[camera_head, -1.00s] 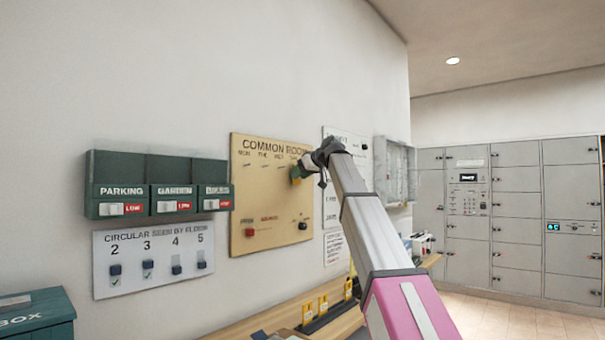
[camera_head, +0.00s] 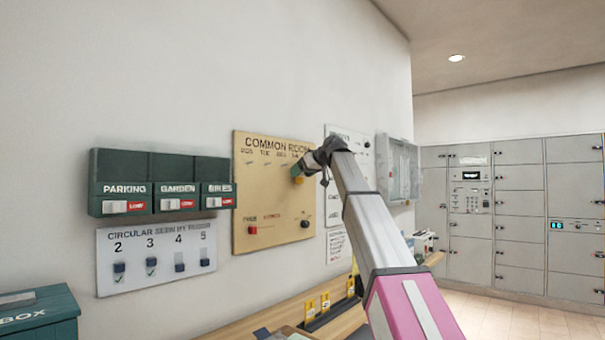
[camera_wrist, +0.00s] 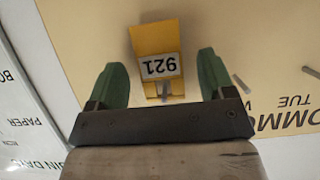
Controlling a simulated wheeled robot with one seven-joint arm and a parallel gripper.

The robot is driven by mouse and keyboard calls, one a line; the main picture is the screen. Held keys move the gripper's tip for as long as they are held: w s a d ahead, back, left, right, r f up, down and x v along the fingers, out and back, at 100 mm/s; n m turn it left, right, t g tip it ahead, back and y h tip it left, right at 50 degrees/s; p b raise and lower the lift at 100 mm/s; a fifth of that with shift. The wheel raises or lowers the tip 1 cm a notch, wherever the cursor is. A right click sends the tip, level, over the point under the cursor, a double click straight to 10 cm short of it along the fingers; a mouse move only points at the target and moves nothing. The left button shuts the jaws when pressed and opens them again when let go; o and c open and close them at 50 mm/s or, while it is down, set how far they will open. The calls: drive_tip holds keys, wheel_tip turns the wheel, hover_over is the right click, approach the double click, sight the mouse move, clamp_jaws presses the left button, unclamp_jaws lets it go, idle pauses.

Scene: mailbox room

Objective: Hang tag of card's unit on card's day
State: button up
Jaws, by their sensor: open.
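A yellow tag (camera_wrist: 152,36) with a white label, which reads 921 upside down in the wrist view, is at the common room board (camera_head: 270,215). A metal peg (camera_wrist: 164,90) shows at the tag's near end; the tag seems to hang there. My gripper (camera_wrist: 162,78) is open, its green fingers on either side of the tag with gaps. In the head view the tag is a small yellow patch below my gripper (camera_head: 303,170), near the board's upper right. My gripper hides the day heading there. I cannot make out a card.
Bare pegs show left of the tag under the day headings. A shelf (camera_head: 315,318) below holds several yellow tags on a dark rack (camera_head: 324,316). Green bins (camera_head: 160,183) and a numbered switch panel (camera_head: 150,262) are left; a clear-fronted case (camera_head: 398,170) is right.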

drive_tip(key=v, duration=1.1)
